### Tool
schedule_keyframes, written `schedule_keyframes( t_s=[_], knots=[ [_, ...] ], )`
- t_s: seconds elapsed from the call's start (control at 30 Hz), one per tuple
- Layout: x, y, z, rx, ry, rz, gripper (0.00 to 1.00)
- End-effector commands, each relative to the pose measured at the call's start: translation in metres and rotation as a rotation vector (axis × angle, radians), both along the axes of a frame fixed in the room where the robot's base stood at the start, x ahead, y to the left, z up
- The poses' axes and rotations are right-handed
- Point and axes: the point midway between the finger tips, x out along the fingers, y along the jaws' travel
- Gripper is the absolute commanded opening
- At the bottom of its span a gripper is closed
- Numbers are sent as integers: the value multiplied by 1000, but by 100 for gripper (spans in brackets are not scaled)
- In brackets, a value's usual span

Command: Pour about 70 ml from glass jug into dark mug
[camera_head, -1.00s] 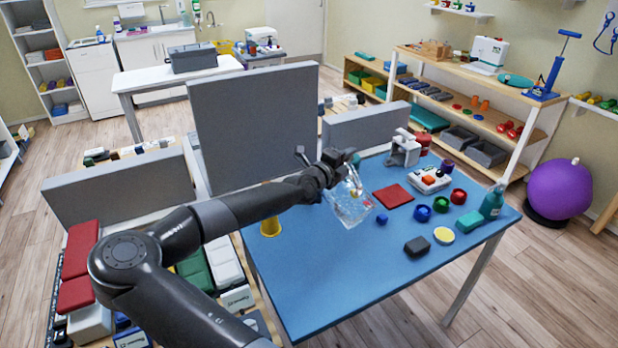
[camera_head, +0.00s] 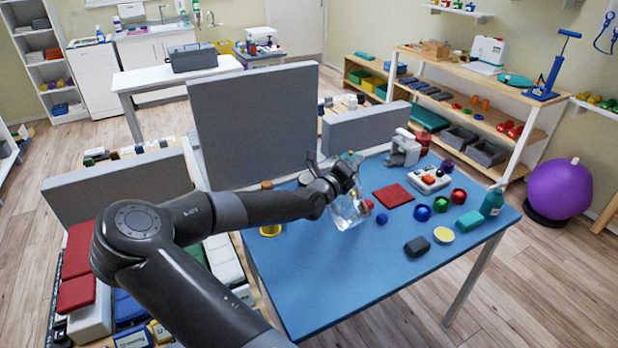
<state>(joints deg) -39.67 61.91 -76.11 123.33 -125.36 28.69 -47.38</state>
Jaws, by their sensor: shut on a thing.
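My gripper (camera_head: 340,182) is shut on the clear glass jug (camera_head: 348,211) and holds it over the left-middle part of the blue table (camera_head: 330,285). The jug looks tilted, and the gripper covers its upper part. I cannot tell its liquid level, or whether its base is clear of the table. I cannot pick out the dark mug for certain. A small dark purple vessel (camera_head: 447,166) stands at the back right of the table, well right of the jug.
A red mat (camera_head: 393,196), dark block (camera_head: 417,246) and teal bottle (camera_head: 492,201) are nearby. A yellow cup (camera_head: 270,229) is at the left. Grey panels (camera_head: 255,125) stand behind. The front table is clear.

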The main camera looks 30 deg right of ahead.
Motion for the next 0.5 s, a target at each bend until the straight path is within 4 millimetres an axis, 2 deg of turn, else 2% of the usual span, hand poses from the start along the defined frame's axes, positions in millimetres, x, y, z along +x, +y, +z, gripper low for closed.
schedule_keyframes(
  t_s=[0.23,0.5],
  knots=[
    [-16,-5,0,38,-171,-3,0],
    [-46,-12,-12,86,-391,-7,0]
  ],
)
